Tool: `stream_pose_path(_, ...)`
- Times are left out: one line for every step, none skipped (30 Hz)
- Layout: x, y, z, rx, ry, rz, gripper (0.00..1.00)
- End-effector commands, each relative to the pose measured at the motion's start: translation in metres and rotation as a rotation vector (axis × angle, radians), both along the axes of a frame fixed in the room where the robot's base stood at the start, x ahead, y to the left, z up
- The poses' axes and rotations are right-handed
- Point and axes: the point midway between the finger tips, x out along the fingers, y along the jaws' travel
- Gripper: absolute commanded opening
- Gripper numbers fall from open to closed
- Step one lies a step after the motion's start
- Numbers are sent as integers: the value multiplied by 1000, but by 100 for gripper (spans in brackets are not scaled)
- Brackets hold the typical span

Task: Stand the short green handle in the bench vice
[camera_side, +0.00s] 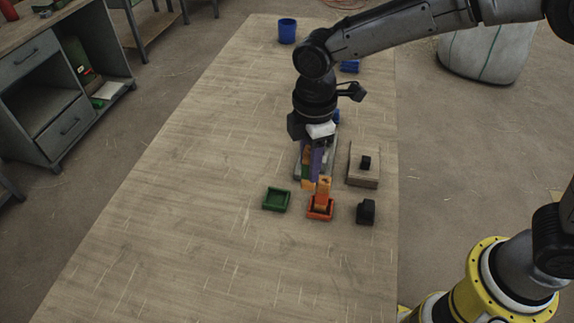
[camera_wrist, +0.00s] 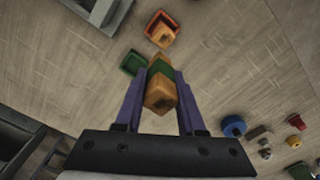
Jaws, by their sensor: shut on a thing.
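My gripper (camera_side: 313,180) has purple fingers and points down above the bench. In the wrist view the gripper (camera_wrist: 160,76) is shut on a short wooden handle (camera_wrist: 160,93) with a green band, one finger on each side. In the side view the handle (camera_side: 306,171) is partly hidden by a finger and looks roughly upright, held over the bench. I cannot tell for certain which dark fixture is the vice: a small black block (camera_side: 366,212) stands at the right, and a wooden board (camera_side: 363,180) behind it carries another black piece (camera_side: 366,162).
A red tray (camera_side: 312,215) with an orange wooden piece (camera_side: 323,190) stands just in front of my gripper. A green tray (camera_side: 276,200) is left of it and looks empty. A blue cup (camera_side: 287,31) stands far back. The bench's left and front are clear.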

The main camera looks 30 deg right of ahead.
Motion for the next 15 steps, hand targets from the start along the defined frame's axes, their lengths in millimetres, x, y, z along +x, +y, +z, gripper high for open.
stream_pose_path(-7,-4,5,2,-2,0,0)
stream_pose_path(-11,-6,7,2,-2,0,0)
stream_pose_path(-15,-9,9,2,-2,0,0)
stream_pose_path(-19,-11,10,2,-2,0,0)
stream_pose_path(-22,-13,13,1,-3,0,0)
stream_pose_path(-26,-16,15,2,-2,0,0)
stream_pose_path(-29,-18,16,2,-2,0,0)
stream_pose_path(-32,-19,18,2,-4,0,0)
stream_pose_path(-36,-21,19,2,-2,0,0)
stream_pose_path(-39,-23,21,1,-3,0,0)
stream_pose_path(-41,-24,22,1,-3,0,0)
stream_pose_path(-44,-26,24,2,-2,0,0)
stream_pose_path(-46,-27,25,2,-2,0,0)
stream_pose_path(-48,-28,25,2,-2,0,0)
stream_pose_path(-50,-30,26,2,-2,2,0)
